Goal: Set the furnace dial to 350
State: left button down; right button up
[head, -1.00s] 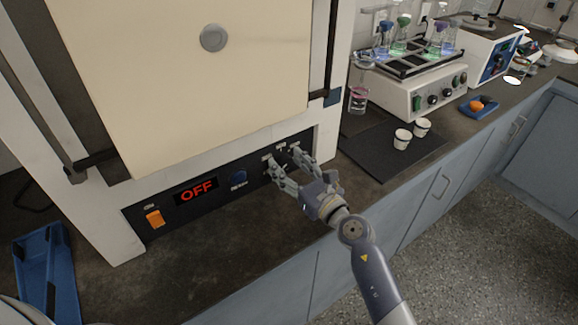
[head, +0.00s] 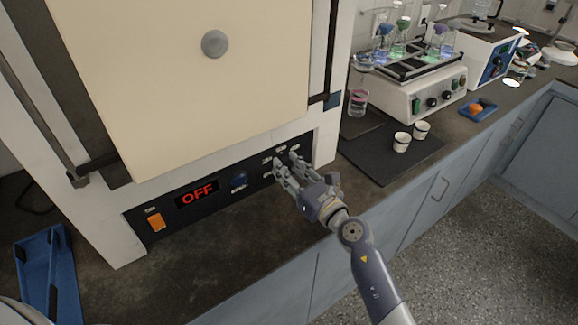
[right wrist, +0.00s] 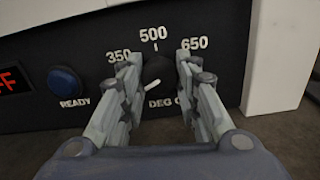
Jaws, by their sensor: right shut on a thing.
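The furnace (head: 190,80) stands at the left with its pale door shut. Its dark front panel carries a red display (head: 197,193) reading OFF. The dial (right wrist: 158,73) is a dark knob between the 350 and 650 marks, with 500 above it, in the right wrist view. Its white pointer slants down and left, below the 350 mark. My right gripper (head: 288,164) is shut on the dial, one finger on each side, as the right wrist view (right wrist: 158,68) also shows. In the head view the fingers hide most of the dial. My left gripper is not in view.
An orange switch (head: 156,221) and a blue READY button (right wrist: 65,80) sit on the panel. A blue tray (head: 48,275) lies at the left. Cups (head: 402,142) stand on a dark mat (head: 385,168), near a shaker (head: 400,97) with flasks. The counter before the furnace is clear.

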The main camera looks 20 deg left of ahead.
jog(key=m+p, duration=0.1)
jog(key=m, duration=0.1)
jog(key=shift+r+m+p, duration=0.1)
jog(key=shift+m+p, duration=0.2)
jog(key=shift+p, duration=0.05)
jog(key=m+p, duration=0.1)
jog(key=m, duration=0.1)
jog(key=shift+m, duration=0.3)
jog(key=m+p, duration=0.2)
jog(key=m, duration=0.3)
jog(key=shift+m, duration=0.3)
jog(key=shift+p, duration=0.3)
jog(key=o, duration=1.1)
